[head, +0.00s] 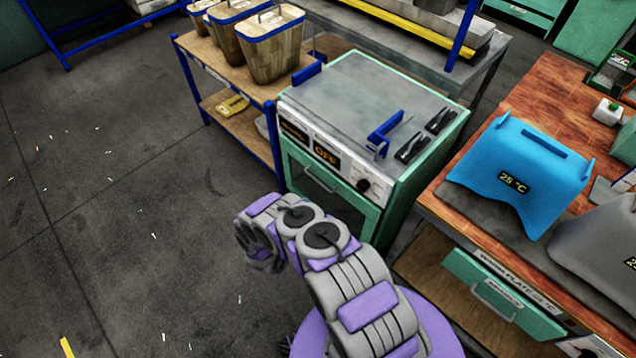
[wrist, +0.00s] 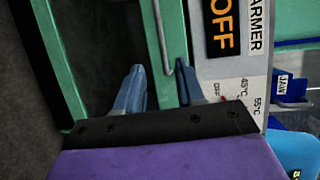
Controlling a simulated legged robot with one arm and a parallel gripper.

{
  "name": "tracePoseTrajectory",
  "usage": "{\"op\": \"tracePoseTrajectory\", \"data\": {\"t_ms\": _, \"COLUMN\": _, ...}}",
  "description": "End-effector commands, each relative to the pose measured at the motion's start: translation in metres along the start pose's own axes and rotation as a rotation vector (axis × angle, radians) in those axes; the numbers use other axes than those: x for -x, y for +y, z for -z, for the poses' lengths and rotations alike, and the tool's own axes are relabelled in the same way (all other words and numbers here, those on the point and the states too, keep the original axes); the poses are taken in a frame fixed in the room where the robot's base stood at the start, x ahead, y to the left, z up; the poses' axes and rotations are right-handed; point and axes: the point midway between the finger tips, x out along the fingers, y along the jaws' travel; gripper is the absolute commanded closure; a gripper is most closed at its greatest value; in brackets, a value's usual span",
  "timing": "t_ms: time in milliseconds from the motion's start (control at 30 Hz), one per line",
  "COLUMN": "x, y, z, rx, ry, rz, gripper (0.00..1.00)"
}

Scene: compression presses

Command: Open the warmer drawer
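The warmer (head: 385,215) is a green cabinet with a grey top, a white control panel, a dial and an orange OFF display. Its drawer front (head: 345,208) is green with a dark panel and looks shut. The grey bar handle (head: 320,181) is near the front's top edge. In the wrist view the handle (wrist: 161,38) runs up from the fingertips. My gripper (wrist: 160,66) is open, its two blue-grey fingers on either side of the handle's line. I cannot tell whether the fingertips reach around the bar. In the head view my arm hides part of the drawer's lower front.
A wooden-topped bench (head: 455,212) with a blue 25 °C cover (head: 530,170) stands to the right. A blue-framed shelf (head: 196,75) with wooden bins (head: 272,55) stands behind left. The floor (head: 110,180) at left is mostly clear.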

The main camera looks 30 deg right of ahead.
Motion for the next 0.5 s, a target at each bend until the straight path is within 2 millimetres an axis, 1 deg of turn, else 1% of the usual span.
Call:
{"op": "tracePoseTrajectory", "data": {"t_ms": 33, "x": -0.010, "y": 0.000, "z": 0.001, "rx": -0.003, "ry": 0.003, "rz": 0.002, "gripper": 0.62}}
{"op": "tracePoseTrajectory", "data": {"t_ms": 100, "x": -0.024, "y": 0.001, "z": 0.001, "rx": -0.004, "ry": 0.004, "rz": 0.003, "gripper": 0.62}}
{"op": "tracePoseTrajectory", "data": {"t_ms": 500, "x": -0.103, "y": 0.001, "z": 0.000, "rx": -0.003, "ry": 0.001, "rz": 0.003, "gripper": 0.62}}
